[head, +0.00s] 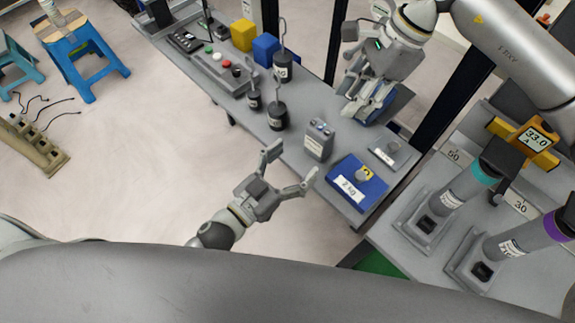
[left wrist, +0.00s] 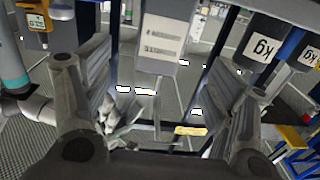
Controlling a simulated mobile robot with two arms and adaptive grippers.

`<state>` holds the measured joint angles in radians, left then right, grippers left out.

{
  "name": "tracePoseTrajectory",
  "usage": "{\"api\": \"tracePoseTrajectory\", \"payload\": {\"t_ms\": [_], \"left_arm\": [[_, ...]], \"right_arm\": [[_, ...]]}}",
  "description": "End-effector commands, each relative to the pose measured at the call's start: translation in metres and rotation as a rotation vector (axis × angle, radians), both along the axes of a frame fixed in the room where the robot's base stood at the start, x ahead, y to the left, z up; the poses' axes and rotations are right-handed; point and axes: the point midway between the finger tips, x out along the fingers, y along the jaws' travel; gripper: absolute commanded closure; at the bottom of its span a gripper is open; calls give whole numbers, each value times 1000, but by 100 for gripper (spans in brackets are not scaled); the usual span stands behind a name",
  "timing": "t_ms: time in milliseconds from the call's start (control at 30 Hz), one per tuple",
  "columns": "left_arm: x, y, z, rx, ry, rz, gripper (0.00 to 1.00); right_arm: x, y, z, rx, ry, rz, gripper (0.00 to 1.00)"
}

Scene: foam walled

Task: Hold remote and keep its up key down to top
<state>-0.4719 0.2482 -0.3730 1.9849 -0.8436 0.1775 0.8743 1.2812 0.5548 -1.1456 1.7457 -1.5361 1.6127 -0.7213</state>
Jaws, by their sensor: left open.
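The likely remote is a small grey box (head: 319,143) with a pale printed label and small keys on its top face. It stands upright near the front edge of the grey bench. In the left wrist view its labelled face (left wrist: 165,38) is at the top centre, beyond and between my fingers. My left gripper (head: 291,165) is open and empty, its fingers spread toward the box but apart from it. It also shows in the left wrist view (left wrist: 160,95). My right gripper (head: 362,105) is over the bench's right part, beside something blue; its fingers are partly hidden. I cannot read the keys.
Dark hooked weights (head: 277,117) stand to the left. A button panel (head: 221,68) is further left. Tubes on bases (head: 447,200) stand at right.

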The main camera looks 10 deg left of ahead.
Motion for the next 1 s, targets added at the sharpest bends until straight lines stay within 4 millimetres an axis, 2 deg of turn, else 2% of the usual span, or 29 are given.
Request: {"api": "tracePoseTrajectory", "payload": {"t_ms": [300,500,700,1000], "left_arm": [[43,-27,1,1,-3,0,21],[65,-42,1,-1,-2,1,21],[75,-48,0,1,-1,1,21],[77,-49,0,0,0,1,21]], "right_arm": [[0,0,0,0,0,0,64],[0,0,0,0,0,0,64],[0,0,0,0,0,0,64],[0,0,0,0,0,0,64]]}}
